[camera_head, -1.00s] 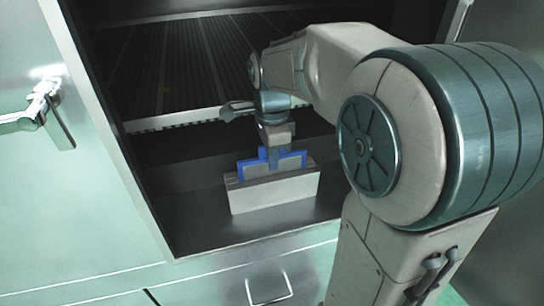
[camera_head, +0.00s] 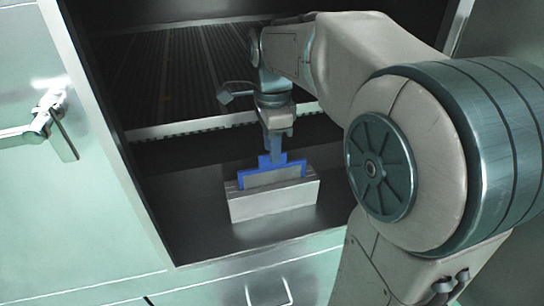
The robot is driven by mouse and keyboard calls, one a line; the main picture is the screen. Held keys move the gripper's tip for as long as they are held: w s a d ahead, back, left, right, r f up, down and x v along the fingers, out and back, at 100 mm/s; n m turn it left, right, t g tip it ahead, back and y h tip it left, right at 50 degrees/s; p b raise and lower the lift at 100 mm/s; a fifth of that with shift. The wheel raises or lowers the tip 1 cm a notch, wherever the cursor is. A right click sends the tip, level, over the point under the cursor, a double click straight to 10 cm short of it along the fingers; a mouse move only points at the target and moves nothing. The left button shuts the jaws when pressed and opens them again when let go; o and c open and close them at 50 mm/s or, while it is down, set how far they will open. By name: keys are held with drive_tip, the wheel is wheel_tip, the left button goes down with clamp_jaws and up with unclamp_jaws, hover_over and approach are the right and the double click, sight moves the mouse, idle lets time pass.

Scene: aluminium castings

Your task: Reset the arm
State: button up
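My gripper (camera_head: 275,155) points down inside the open cabinet. It is directly above the blue-edged grey plate (camera_head: 274,178). Its fingers show nearly edge-on at the plate's blue top tab, so I cannot tell the gap between them or whether they touch the tab. The plate stands upright in the top of a pale grey block (camera_head: 273,203). The block rests on the cabinet's metal floor near its front edge. My arm fills the right side of the view.
A dark ribbed conveyor-like bed (camera_head: 190,75) lies behind the block. The cabinet's left frame (camera_head: 112,130) and a pale green door with a handle (camera_head: 45,125) stand at left. A drawer with a handle (camera_head: 268,292) is below. Bare metal floor lies around the block.

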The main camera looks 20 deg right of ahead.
drive_tip(key=shift+r, duration=0.8)
drive_tip(key=s+f+n+t+p, duration=0.2)
drive_tip(key=s+n+p, duration=0.4)
drive_tip(key=s+n, duration=0.7)
drive_tip(key=shift+s+f+n+t+p, duration=0.35)
drive_tip(key=shift+f+n, duration=0.35)
drive_tip(key=shift+n, duration=1.7)
drive_tip(key=shift+s, duration=0.15)
